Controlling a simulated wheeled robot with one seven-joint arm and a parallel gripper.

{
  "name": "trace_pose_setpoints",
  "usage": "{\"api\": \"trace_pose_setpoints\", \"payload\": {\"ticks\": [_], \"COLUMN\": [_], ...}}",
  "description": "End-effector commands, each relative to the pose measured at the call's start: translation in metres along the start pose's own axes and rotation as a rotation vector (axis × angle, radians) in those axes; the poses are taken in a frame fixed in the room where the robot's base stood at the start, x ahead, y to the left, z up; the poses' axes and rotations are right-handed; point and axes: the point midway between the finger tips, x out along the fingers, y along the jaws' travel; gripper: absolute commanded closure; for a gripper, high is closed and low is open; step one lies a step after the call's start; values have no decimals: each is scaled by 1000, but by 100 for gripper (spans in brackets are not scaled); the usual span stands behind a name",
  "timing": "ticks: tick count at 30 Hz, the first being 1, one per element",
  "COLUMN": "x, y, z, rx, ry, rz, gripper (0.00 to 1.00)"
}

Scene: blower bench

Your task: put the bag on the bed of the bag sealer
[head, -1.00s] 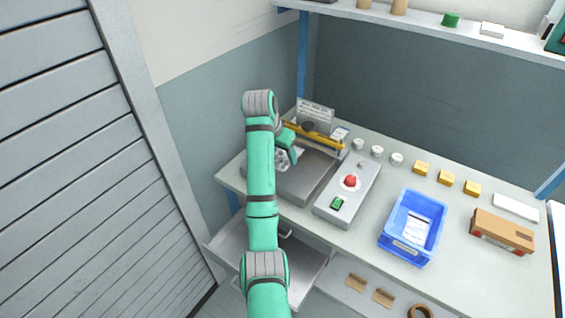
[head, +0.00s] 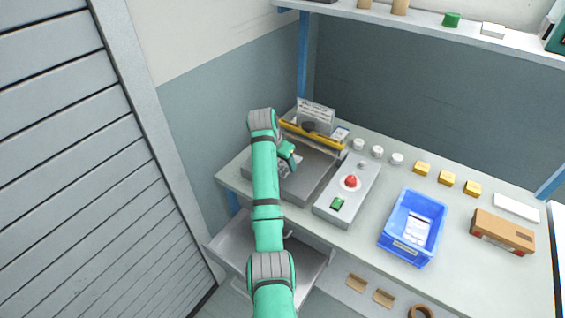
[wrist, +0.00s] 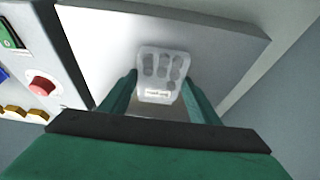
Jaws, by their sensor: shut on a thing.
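The bag is a pale, see-through pouch with several grey round items and a small white label; it shows in the wrist view (wrist: 161,72) between my fingers. In the head view a small part of the bag (head: 283,168) shows beside my arm. My gripper (wrist: 160,97) is shut on the bag. The bag sealer has a flat grey metal bed (head: 312,172), with a yellow bar (head: 312,136) at its back. In the wrist view the bag is over the pale bed (wrist: 215,50); whether it touches the bed I cannot tell. My arm hides the bed's left part.
A grey control box (head: 347,194) with a red knob and green switch stands right of the bed. A blue bin (head: 411,228), yellow blocks (head: 446,178) and a brown carton (head: 501,231) are farther right. An open drawer (head: 305,272) juts out below the bench.

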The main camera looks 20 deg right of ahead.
Motion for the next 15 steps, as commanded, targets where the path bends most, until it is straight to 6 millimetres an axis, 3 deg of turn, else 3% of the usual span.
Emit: {"api": "trace_pose_setpoints", "payload": {"ticks": [12, 13, 15], "x": [10, 10, 11], "y": [1, 1, 1], "z": [4, 5, 5], "rx": [0, 0, -1], "ry": [-2, -3, -4], "rz": [1, 1, 2], "gripper": [68, 42, 26]}}
